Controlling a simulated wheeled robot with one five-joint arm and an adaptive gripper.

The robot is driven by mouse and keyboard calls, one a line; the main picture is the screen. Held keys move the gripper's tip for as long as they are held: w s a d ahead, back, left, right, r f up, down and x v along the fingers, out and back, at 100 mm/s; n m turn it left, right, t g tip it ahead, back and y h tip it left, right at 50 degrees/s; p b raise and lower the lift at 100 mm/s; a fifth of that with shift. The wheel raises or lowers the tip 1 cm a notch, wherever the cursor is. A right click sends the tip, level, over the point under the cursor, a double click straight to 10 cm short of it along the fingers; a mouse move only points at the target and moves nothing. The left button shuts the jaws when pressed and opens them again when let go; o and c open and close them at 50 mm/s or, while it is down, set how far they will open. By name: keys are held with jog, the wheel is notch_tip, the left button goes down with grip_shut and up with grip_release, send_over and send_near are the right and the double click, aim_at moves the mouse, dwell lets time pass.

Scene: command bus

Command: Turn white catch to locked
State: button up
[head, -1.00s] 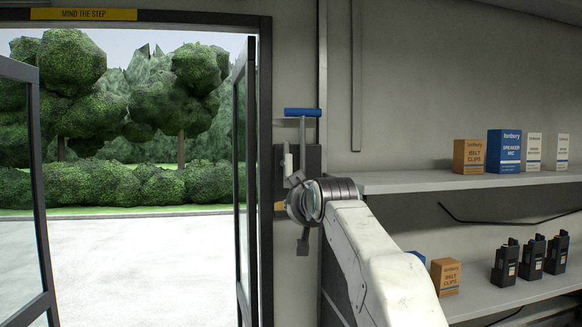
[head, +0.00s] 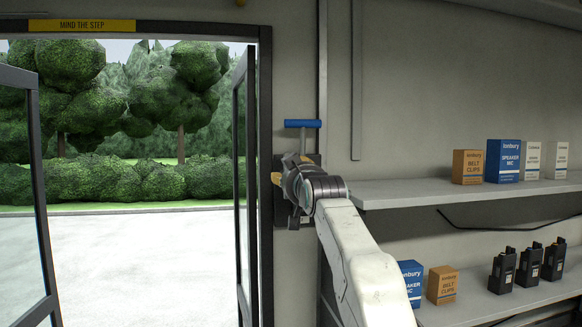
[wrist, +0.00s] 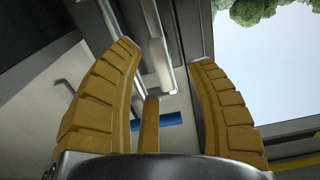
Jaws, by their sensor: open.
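My gripper (head: 288,174) is in front of the dark plate (head: 312,215) on the wall beside the doorway. It hides most of that plate, and I cannot make out the white catch in the head view. In the wrist view my yellow fingers (wrist: 165,55) are spread apart. A pale upright bar, which looks like the white catch (wrist: 157,62), shows between them, apart from both in the picture. Whether it touches a finger is unclear. A blue T-handle (head: 302,124) stands above the plate; its blue bar (wrist: 158,121) also shows in the wrist view.
The open door leaf (head: 243,185) stands just left of the plate. A shelf (head: 400,192) with boxes juts out on the right, and a lower shelf (head: 480,305) carries boxes and several radios. The doorway opens to paving outside.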

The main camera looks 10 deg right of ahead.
jog(key=shift+w+p, duration=0.45)
jog(key=shift+w, duration=0.45)
jog(key=shift+o, duration=0.4)
grip_shut()
